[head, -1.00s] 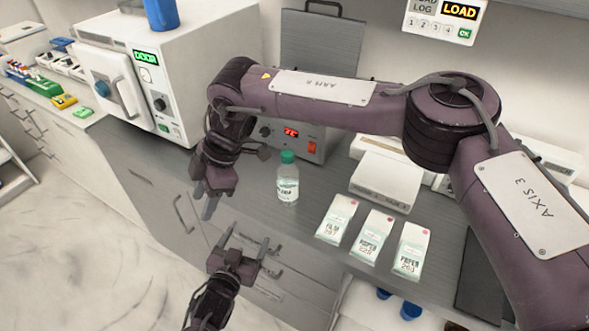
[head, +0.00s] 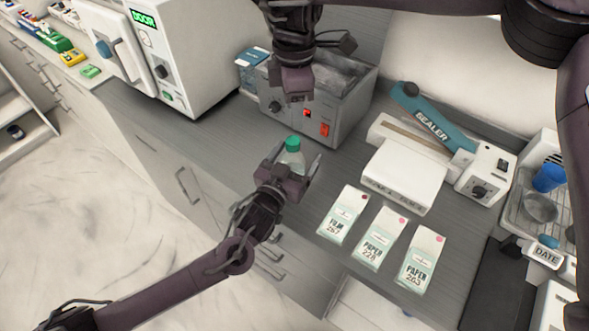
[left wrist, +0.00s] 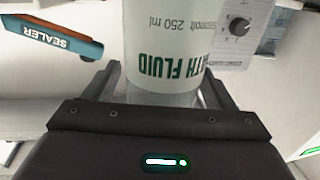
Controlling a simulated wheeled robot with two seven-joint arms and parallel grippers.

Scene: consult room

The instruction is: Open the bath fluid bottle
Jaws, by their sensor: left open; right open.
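The bath fluid bottle (head: 292,152) is clear with a green cap (head: 293,143) and stands upright on the grey counter. Its cap is on. My left gripper (head: 293,168) is open, with its fingers on either side of the bottle's body and hiding its lower part in the head view. In the left wrist view the bottle (left wrist: 165,50) with its "BATH FLUID" label sits between the open fingers. I cannot tell whether they touch it. My right gripper (head: 293,95) is open and empty, above and behind the bottle, in front of the metal bath unit.
The metal bath unit (head: 345,115) with a red display stands behind the bottle. The blue sealer (head: 430,125) and a white box (head: 403,180) are to the right. Several labelled pouches (head: 380,238) lie right of the bottle. A white door unit (head: 185,60) stands at the left.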

